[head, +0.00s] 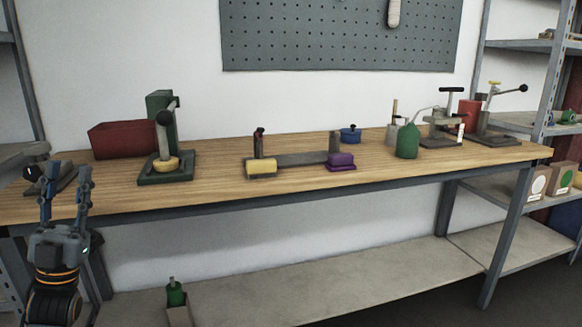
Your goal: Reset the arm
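My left gripper (65,197) is at the far left of the head view, pointing up, in front of the workbench's left end. Its two fingers are spread apart with nothing visible between them. The fingertips overlap the bench edge and a small dark device in the picture. My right gripper and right arm are not in view.
The wooden workbench (225,200) carries a red bin (118,140), a green press (160,105), a grey fixture with a yellow block (261,169) and a purple block (341,161), a green bottle (407,141) and lever tools. Its front middle is clear. Shelves (532,120) stand right.

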